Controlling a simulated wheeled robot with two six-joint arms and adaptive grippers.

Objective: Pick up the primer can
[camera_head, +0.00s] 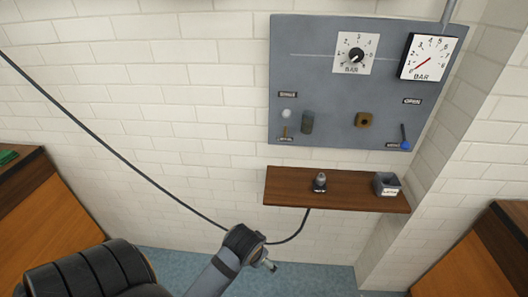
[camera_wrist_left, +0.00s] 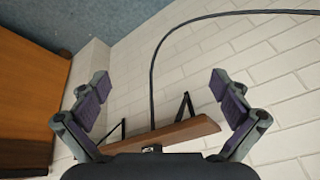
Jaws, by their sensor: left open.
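A small can-like item (camera_head: 320,182) with a dark base and pale top stands upright on the wooden wall shelf (camera_head: 290,187); it looks like the primer can, but it is too small to be sure. In the head view my left gripper (camera_head: 269,265) is low in front of the wall, below and left of the shelf and apart from the can. In the left wrist view the gripper (camera_wrist_left: 160,84) is open and empty, its fingers wide apart. The shelf edge (camera_wrist_left: 180,134) shows there beyond the palm. My right gripper is not in view.
A grey open box (camera_head: 387,184) stands at the shelf's right end. Above is a grey panel (camera_head: 340,100) with a dial, gauge and knobs. A dark hose (camera_head: 120,150) hangs across the wall, passing by my arm. Wooden furniture stands left (camera_head: 50,215) and right (camera_head: 480,260).

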